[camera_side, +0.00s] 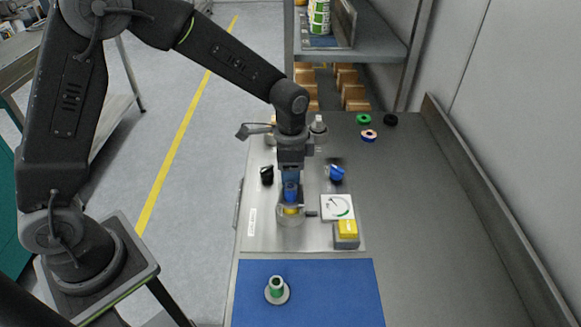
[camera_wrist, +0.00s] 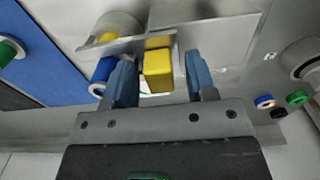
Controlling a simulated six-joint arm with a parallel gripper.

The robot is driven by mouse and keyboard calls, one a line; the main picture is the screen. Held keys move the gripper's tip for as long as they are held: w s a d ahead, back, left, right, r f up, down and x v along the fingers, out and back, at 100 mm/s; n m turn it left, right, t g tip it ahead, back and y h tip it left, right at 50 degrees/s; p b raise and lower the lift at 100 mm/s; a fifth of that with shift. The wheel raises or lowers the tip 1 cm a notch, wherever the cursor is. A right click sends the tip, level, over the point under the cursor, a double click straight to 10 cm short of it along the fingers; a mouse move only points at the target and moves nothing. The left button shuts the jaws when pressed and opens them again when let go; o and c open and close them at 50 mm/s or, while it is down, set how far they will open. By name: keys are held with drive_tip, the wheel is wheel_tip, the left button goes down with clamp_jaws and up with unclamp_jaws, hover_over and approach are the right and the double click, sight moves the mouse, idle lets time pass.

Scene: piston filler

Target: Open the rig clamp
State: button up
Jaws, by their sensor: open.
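My gripper (camera_side: 290,190) points down over the middle of the metal rig plate in the side view. In the wrist view my gripper (camera_wrist: 160,78) is open. A yellow block (camera_wrist: 158,71) shows between its two blue fingers, with a gap on each side. A metal plate (camera_wrist: 128,45) lies just behind the block, and a blue cylinder (camera_wrist: 103,72) shows beside the left finger. In the side view a clear round cup (camera_side: 290,218) with yellow in it is under the fingers. I cannot tell for sure which part is the rig clamp; the fingers partly hide this area.
A gauge (camera_side: 337,207) and a grey box with a yellow button (camera_side: 348,228) stand right of my gripper. Black (camera_side: 267,175) and blue (camera_side: 337,173) knobs flank it. A green-centred flanged part (camera_side: 276,290) is on the blue mat (camera_side: 340,290).

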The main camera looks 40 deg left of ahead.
drive_tip(key=shift+c, duration=0.3)
clamp_jaws()
drive_tip(key=w+a, duration=0.4)
drive_tip(key=shift+w+a, duration=0.1)
idle(0.4)
drive_tip(key=shift+o, duration=0.3)
unclamp_jaws()
drive_tip(key=shift+r, duration=0.15)
